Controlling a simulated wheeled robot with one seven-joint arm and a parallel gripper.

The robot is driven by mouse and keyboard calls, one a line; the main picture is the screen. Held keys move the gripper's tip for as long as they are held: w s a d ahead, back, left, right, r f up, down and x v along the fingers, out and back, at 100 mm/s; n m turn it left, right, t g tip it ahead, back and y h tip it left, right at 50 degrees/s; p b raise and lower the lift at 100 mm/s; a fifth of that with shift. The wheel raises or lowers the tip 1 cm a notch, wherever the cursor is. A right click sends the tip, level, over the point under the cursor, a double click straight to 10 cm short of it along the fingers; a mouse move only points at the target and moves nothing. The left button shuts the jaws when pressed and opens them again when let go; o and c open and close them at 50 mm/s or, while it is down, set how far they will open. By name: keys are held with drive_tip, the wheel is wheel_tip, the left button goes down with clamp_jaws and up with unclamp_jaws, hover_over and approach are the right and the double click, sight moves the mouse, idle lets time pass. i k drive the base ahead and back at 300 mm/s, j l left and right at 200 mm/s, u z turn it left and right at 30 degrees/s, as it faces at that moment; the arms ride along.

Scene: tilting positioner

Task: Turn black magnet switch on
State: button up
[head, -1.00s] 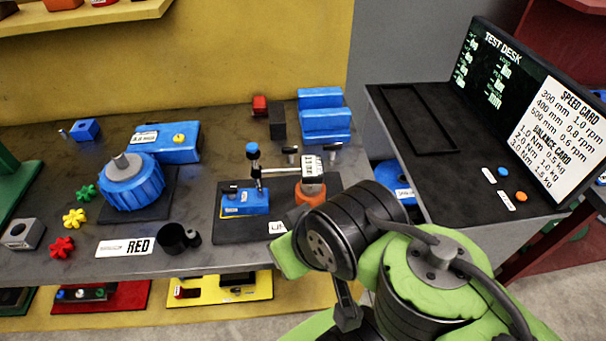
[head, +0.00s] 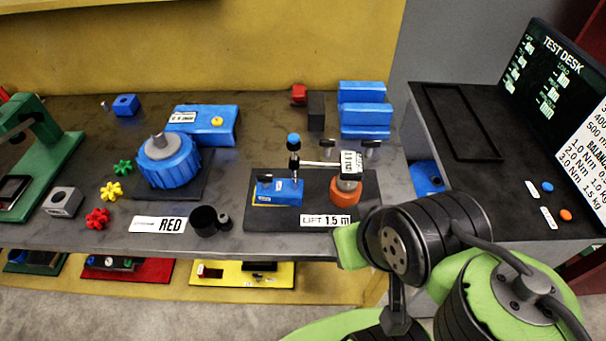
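A blue magnetic base (head: 283,192) stands on a dark plate at the front middle of the bench. A small black part, which looks like its switch (head: 265,178), sits at its upper left; its setting is too small to tell. A post with a blue knob (head: 293,140) rises from the base, and a rod runs right from it towards a white-labelled part above an orange round piece (head: 345,192). My green and black arm is at the lower right, in front of the plate's right side. I cannot make out my gripper's fingertips.
A LIFT label (head: 325,221) lies at the plate's front edge. A black cup (head: 204,221) and a RED card (head: 158,225) are to its left. A blue positioner (head: 170,163) stands farther left, with blue blocks (head: 364,110) behind right. The test desk (head: 477,185) is at right.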

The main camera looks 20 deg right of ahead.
sight(265, 179)
drive_tip(key=j+u, duration=0.1)
drive_tip(key=u, duration=0.3)
drive_tip(key=i+u, duration=0.15)
drive_tip(key=u, duration=0.25)
drive_tip(key=j+u, duration=0.15)
drive_tip(key=u, duration=0.3)
drive_tip(key=i+u, duration=0.15)
drive_tip(key=u, duration=0.25)
